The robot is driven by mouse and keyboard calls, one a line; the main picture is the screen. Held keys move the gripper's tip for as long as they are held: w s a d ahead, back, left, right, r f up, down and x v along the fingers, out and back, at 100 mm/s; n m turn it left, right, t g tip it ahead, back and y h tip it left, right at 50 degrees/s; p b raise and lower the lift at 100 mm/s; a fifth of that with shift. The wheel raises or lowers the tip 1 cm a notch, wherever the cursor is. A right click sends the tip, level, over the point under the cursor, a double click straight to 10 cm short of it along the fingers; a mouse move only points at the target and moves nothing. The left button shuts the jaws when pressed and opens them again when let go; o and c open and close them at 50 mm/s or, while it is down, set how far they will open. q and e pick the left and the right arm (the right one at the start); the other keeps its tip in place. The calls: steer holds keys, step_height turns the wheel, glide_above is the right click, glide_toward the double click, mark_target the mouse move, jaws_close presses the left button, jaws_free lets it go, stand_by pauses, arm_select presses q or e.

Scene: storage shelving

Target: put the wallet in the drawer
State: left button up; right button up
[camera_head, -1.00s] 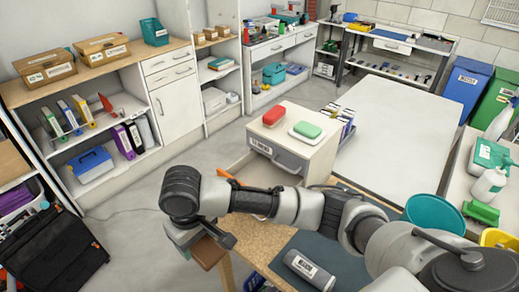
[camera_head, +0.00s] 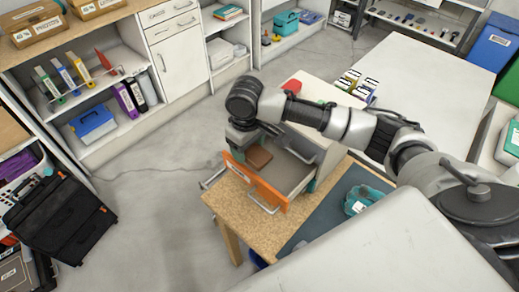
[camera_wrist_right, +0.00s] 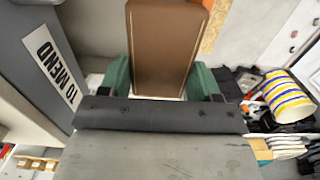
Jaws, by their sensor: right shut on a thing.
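The brown wallet (camera_head: 259,157) is held in my right gripper (camera_head: 243,151), over the open drawer (camera_head: 257,183). The drawer has an orange front and grey inside, and it sticks out from a light cabinet above the wooden table. In the right wrist view the wallet (camera_wrist_right: 162,50) sits between the green fingers of my right gripper (camera_wrist_right: 162,80). The arm hides part of the drawer and cabinet. I cannot tell whether the wallet touches the drawer floor. My left gripper is not in view.
The table (camera_head: 226,205) carries a dark mat (camera_head: 322,222) and a teal item (camera_head: 364,200). A red item (camera_head: 292,86) is on the cabinet top. A black case (camera_head: 62,225) stands at the left. Open floor (camera_head: 150,190) lies left of the table.

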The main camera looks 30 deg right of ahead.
mark_target(259, 153)
steer(key=d+f, duration=0.1)
steer(key=d, duration=0.1)
steer(key=w+d+f+p, duration=0.1)
steer(key=d, duration=0.1)
steer(key=shift+w+f, duration=0.1)
steer(key=shift+f, duration=0.3)
steer(key=shift+f+p, duration=0.3)
steer(key=shift+f, duration=1.75)
steer(key=shift+f, duration=0.1)
steer(key=o, duration=0.7)
steer(key=shift+c, duration=0.2)
step_height(259, 153, up, 12)
steer(key=b, duration=0.1)
steer(key=shift+a, duration=0.1)
